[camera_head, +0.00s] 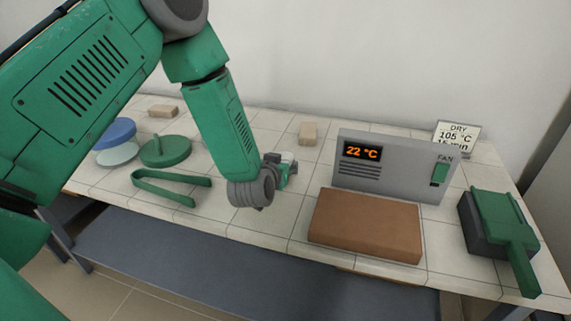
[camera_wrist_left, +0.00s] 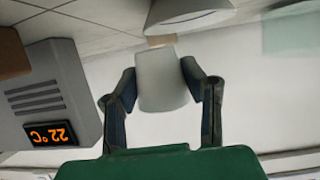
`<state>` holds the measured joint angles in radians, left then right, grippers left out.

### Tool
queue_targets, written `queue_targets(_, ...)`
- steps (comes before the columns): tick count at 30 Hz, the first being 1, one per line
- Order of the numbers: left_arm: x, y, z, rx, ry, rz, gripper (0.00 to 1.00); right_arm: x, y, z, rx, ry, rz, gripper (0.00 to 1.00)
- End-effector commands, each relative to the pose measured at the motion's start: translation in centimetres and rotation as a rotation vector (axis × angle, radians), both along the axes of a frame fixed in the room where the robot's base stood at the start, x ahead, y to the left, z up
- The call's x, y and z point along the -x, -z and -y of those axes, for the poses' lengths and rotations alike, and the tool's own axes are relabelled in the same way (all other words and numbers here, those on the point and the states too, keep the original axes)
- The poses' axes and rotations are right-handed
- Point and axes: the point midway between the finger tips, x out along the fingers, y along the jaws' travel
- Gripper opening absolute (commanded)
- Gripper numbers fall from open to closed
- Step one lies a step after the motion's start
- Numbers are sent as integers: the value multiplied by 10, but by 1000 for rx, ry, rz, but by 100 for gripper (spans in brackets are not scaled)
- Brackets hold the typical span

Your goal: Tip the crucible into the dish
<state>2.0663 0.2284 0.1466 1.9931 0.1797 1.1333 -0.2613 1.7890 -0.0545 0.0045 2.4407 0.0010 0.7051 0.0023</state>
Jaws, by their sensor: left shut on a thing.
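My left gripper (camera_wrist_left: 160,85) is shut on a pale grey crucible (camera_wrist_left: 163,78), with a finger on each side. The left wrist picture is upside down, and the crucible's wider end faces up in the room. A white bowl-shaped dish (camera_wrist_left: 188,12) shows close to the crucible at the top of that view, partly cut off by the frame. In the head view, my left gripper (camera_head: 280,172) is above the tiled bench, left of the grey control panel, and mostly hidden by its wrist. I cannot pick out the dish there. My right gripper is not in view.
The grey panel (camera_head: 385,183) reads 22 °C behind a brown slab (camera_head: 365,228). A green handled object (camera_head: 500,222) is at right. Green tongs (camera_head: 172,187), a green lid (camera_head: 165,152) and a blue disc (camera_head: 116,132) lie left. A beige block (camera_head: 308,132) stands behind.

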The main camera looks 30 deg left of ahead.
Motion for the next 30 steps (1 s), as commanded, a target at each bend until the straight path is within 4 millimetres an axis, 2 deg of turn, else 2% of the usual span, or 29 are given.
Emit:
queue_targets(3, 0, 9, 0, 9, -2, 3, 7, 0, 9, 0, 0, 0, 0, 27)
queue_targets(7, -1, 6, 1, 121, -4, 27, 7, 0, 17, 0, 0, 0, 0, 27)
queue_targets(13, -1, 3, 4, 111, 1, 25, 7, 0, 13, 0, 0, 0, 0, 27)
queue_targets(21, 1, -1, 6, 242, -1, 53, 7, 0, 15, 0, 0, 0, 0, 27)
queue_targets(30, 0, -1, 6, 268, 0, 58, 7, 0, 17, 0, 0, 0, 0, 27)
